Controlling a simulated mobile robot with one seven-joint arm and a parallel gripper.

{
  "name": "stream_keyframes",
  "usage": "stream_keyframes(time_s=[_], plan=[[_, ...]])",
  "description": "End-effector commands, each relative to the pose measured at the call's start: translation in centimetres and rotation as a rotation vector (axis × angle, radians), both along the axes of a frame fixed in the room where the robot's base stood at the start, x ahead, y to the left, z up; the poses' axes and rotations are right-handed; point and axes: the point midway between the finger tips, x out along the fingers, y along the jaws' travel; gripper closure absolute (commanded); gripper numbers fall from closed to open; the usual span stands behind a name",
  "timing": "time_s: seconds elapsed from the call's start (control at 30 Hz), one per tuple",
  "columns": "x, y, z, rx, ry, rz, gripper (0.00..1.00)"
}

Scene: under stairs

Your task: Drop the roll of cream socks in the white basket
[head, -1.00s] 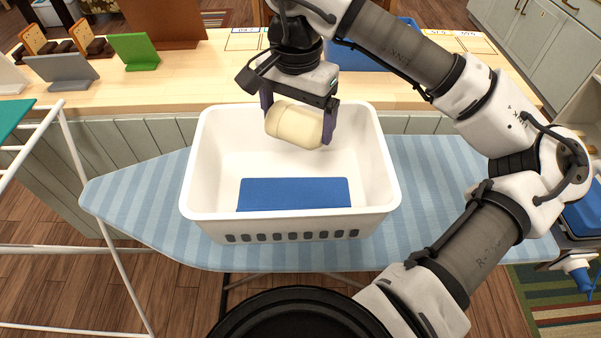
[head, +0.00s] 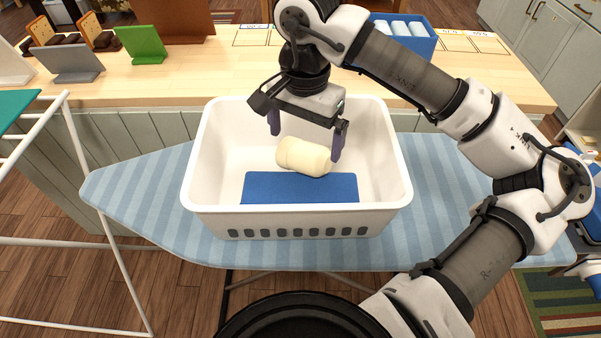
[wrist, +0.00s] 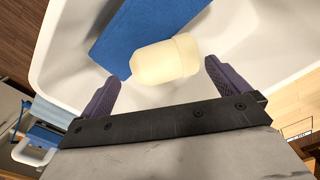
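The roll of cream socks (head: 303,157) is inside the white basket (head: 297,221), near the back edge of a flat blue piece (head: 300,189) in the basket. In the wrist view the roll (wrist: 165,61) shows ahead of the fingers, with bare space on both sides of it. My gripper (head: 306,146) is open above the basket, its two purple fingers spread wide and apart from the roll. It also shows in the wrist view (wrist: 160,88). I cannot tell whether the roll lies at rest or is still falling.
The basket stands on a blue striped ironing board (head: 145,190). Behind it is a wooden counter (head: 200,72) with a blue box (head: 405,42) of pale rolls and several small coloured stands. A white rack (head: 75,150) stands at the left.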

Motion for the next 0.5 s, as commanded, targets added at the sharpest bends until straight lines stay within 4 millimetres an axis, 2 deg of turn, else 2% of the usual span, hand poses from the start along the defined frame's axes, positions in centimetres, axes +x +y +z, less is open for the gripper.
stream_keyframes(time_s=[0.27, 0.37, 0.5], plan=[[0.0, 0.0, 0.6, -0.001, -0.001, -0.001, 0.00], [0.1, 0.0, 1.9, -0.002, -0.003, -0.001, 0.00], [0.1, 0.0, 4.9, -0.001, -0.003, -0.001, 0.00]])
